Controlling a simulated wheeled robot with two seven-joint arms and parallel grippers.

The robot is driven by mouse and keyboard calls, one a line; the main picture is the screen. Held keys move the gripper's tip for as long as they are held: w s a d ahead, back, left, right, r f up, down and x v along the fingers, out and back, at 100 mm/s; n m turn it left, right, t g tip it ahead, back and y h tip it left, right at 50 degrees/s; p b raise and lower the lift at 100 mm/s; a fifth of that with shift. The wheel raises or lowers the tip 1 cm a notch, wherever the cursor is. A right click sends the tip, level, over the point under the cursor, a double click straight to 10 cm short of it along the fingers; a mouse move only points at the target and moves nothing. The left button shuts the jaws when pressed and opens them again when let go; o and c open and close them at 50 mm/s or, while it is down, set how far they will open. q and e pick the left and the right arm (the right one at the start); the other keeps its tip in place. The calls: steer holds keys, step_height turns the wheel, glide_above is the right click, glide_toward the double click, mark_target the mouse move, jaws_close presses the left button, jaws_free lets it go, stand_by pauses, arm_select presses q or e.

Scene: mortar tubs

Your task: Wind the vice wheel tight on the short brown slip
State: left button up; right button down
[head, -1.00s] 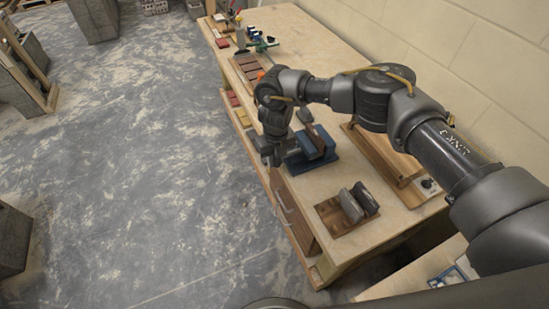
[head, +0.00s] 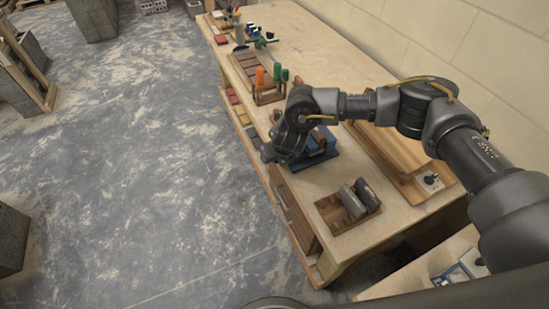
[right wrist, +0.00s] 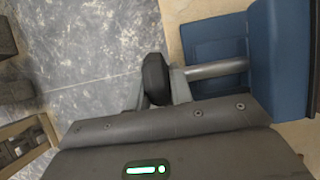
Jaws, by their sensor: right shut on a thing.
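The blue vice (head: 326,158) stands on the bench near its front edge, partly behind my right arm in the head view. Its blue body also fills the right side of the right wrist view (right wrist: 283,55). A little brown, likely the slip, shows between its jaws in the head view; I cannot tell how tightly it is held. The black wheel (right wrist: 155,72) sits at the end of a grey screw (right wrist: 215,69) leading to the vice. My right gripper (right wrist: 157,88) is shut on the wheel, with a finger on each side. My left gripper is not in view.
A wooden tray (head: 340,226) with grey blocks stands at the near bench end. A large wooden board (head: 385,160) lies behind the vice. A rack with orange and green handles (head: 267,95) stands farther along. The floor (head: 130,190) left of the bench is open.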

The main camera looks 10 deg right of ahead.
steer(key=shift+a+f+t+b, duration=0.1)
steer(key=shift+f+t+b, duration=0.1)
steer(key=shift+t+b, duration=0.35)
steer(key=shift+r+t+y+b, duration=0.2)
steer(key=shift+t+y+b, duration=0.2)
steer(key=shift+b, duration=0.15)
steer(key=c, duration=1.3)
jaws_free()
steer(key=shift+a, duration=0.1)
steer(key=shift+o, duration=0.2)
steer(key=p+v, duration=0.1)
steer(key=v, duration=1)
steer(key=shift+w, duration=0.1)
